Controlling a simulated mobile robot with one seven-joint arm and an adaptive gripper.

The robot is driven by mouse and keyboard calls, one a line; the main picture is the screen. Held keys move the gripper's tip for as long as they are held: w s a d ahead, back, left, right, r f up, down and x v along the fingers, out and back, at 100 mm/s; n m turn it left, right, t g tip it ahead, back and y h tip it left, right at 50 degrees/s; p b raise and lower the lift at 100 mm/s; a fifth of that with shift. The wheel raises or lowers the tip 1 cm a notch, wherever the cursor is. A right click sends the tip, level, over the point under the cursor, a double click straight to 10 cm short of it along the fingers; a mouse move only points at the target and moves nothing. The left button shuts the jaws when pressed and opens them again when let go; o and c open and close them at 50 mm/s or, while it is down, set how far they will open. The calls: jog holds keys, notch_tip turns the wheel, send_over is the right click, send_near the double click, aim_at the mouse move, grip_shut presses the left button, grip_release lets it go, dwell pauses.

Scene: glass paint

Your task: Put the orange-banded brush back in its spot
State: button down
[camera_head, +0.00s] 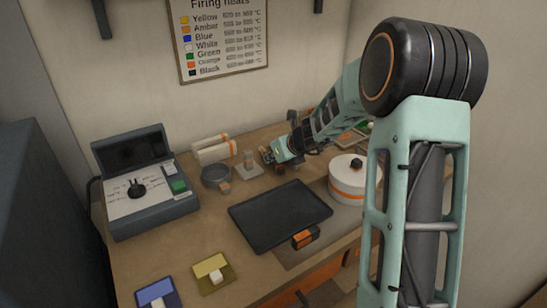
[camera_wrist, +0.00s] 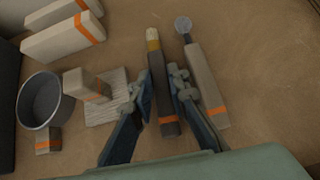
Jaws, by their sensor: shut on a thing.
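The brush (camera_wrist: 161,85) has a dark handle, an orange band near its end, a yellowish collar and a pale tip. In the wrist view it lies lengthwise between the fingers of my gripper (camera_wrist: 156,88), which is shut on it. In the head view my gripper (camera_head: 270,155) is low over the back of the table, and the brush is too small to make out clearly. Whether the brush touches the table I cannot tell. A ridged pale rest (camera_wrist: 104,112) with a beige block (camera_wrist: 86,84) on it is left of my gripper. The brush's spot is not clearly identifiable.
A beige-handled tool with a round metal end (camera_wrist: 205,85) lies close right of the brush. A grey cup (camera_wrist: 28,108) and pale orange-banded rolls (camera_wrist: 62,36) are left. A black tray (camera_head: 280,215), a white round container (camera_head: 348,185) and a control box (camera_head: 150,205) surround the area.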

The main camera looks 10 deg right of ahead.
jog(key=shift+f, duration=0.2)
jog(key=c, duration=1.8)
grip_release()
